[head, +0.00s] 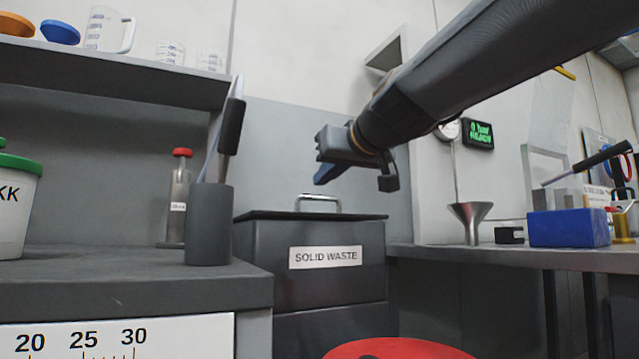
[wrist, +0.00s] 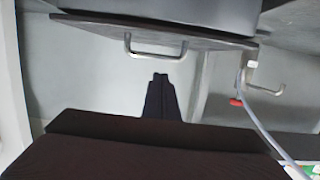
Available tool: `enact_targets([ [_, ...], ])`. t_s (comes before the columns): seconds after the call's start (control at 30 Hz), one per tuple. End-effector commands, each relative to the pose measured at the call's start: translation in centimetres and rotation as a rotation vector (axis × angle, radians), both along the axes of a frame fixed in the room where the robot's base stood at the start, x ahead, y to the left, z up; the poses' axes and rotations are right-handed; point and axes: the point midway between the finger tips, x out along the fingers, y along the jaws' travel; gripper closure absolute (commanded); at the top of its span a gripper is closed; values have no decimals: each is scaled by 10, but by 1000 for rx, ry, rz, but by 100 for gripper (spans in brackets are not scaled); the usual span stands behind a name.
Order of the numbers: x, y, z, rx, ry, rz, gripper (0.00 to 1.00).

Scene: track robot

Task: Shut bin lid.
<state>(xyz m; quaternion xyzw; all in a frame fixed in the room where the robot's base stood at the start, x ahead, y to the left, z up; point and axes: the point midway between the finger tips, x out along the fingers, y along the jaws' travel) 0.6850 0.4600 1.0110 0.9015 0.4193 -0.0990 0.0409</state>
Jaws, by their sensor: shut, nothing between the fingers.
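The solid waste bin (head: 315,275) stands between two counters in the head view. Its dark lid (head: 265,215) lies about flat across the top, with a bright metal handle (head: 318,200) standing on it. My gripper (head: 322,180) is shut and empty, just above the lid and handle, apparently apart from them. In the wrist view my closed fingers (wrist: 160,80) point toward the handle (wrist: 155,52), with the lid (wrist: 85,24) and the bin (wrist: 160,8) at the top of the picture. The exact gap to the lid cannot be told.
A grey cup (head: 208,225) with tools stands on the left counter near the bin, by a red-capped bottle (head: 180,200). A shelf (head: 110,68) hangs above. A metal funnel (head: 470,220) and blue box (head: 568,228) are on the right counter. A red round thing (head: 400,349) is in front.

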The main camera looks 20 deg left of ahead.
Motion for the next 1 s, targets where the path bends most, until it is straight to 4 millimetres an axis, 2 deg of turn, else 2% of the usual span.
enact_targets([
  [0.03, -5, -7, -7, -1, 2, -1, 100],
  [0.3, -33, -38, -30, 2, -2, -1, 100],
  [0.53, -48, -55, -44, 2, -2, 1, 100],
  [0.87, -51, -59, -44, 3, -3, 1, 100],
  [1.0, -56, -59, -29, 3, -3, 1, 100],
])
